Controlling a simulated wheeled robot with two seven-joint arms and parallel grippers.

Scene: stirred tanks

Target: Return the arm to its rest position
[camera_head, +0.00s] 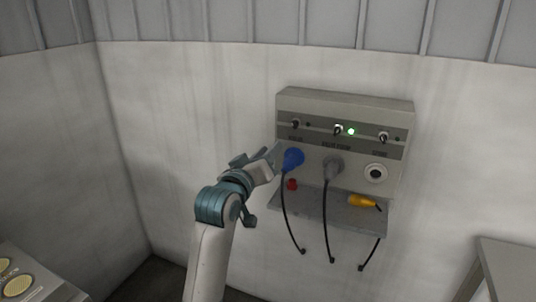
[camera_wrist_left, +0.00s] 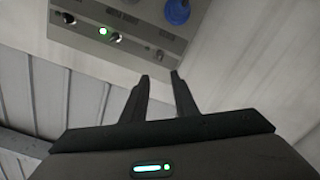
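My left arm reaches up from the bottom middle of the head view. Its gripper (camera_head: 273,154) is just left of the blue plug (camera_head: 292,159) on the wall panel (camera_head: 345,104). In the left wrist view the two dark fingers (camera_wrist_left: 160,76) stand apart with nothing between them. Beyond them the panel (camera_wrist_left: 80,62) and the blue plug (camera_wrist_left: 177,11) show, with the plug clear of the fingers. My right gripper is not in view.
A grey plug (camera_head: 333,168) sits in the panel's middle, and the right socket (camera_head: 375,173) is empty. A yellow plug (camera_head: 362,201) and a red object (camera_head: 292,184) lie on the shelf (camera_head: 338,212). Cables hang below. A grey table (camera_head: 508,268) stands at right.

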